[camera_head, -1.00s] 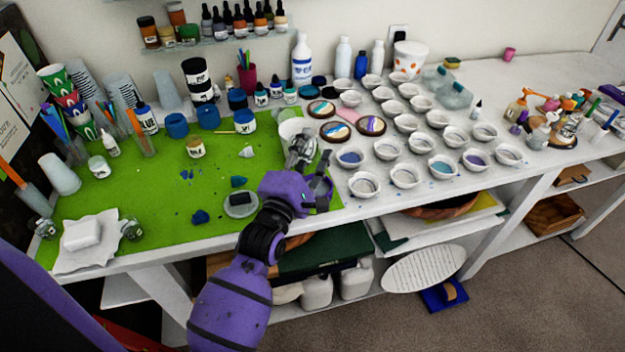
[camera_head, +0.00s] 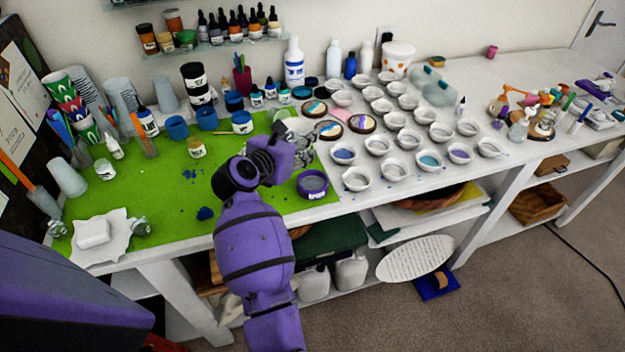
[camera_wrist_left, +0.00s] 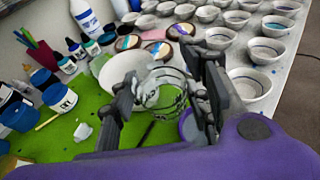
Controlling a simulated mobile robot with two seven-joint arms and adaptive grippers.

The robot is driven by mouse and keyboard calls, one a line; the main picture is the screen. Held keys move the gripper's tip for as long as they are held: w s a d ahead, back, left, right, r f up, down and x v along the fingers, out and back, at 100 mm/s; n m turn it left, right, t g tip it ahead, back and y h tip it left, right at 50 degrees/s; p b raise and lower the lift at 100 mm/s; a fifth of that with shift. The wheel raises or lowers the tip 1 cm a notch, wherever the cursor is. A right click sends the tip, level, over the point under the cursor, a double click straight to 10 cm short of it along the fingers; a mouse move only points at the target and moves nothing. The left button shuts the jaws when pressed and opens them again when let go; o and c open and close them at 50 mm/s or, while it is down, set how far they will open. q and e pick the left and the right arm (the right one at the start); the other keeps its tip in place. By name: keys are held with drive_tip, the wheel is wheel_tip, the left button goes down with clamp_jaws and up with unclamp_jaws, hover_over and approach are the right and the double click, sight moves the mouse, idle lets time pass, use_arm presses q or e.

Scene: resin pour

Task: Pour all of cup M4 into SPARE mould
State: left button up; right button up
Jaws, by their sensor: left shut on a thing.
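My left gripper (camera_head: 292,148) is over the right part of the green mat, largely hidden by its own wrist in the head view. In the left wrist view its fingers (camera_wrist_left: 165,95) are shut around a clear, ribbed cup (camera_wrist_left: 163,90). Its marking cannot be read, and its tilt and contents are unclear. A purple round mould (camera_head: 312,184) with a small label and a greyish inside sits at the mat's right edge, just right of the gripper. It also shows partly behind a finger in the left wrist view (camera_wrist_left: 188,125). My right gripper is out of view.
A white tub (camera_wrist_left: 112,68) stands close behind the held cup. Rows of white bowls (camera_head: 356,179) fill the table to the right, with decorated round pieces (camera_head: 328,130) beside them. Paint jars (camera_head: 242,122) stand at the back. The mat's (camera_head: 165,205) left middle is mostly clear.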

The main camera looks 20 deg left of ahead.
use_arm(q)
drive_tip(key=shift+s+r, duration=0.1)
drive_tip(key=shift+r, duration=0.95)
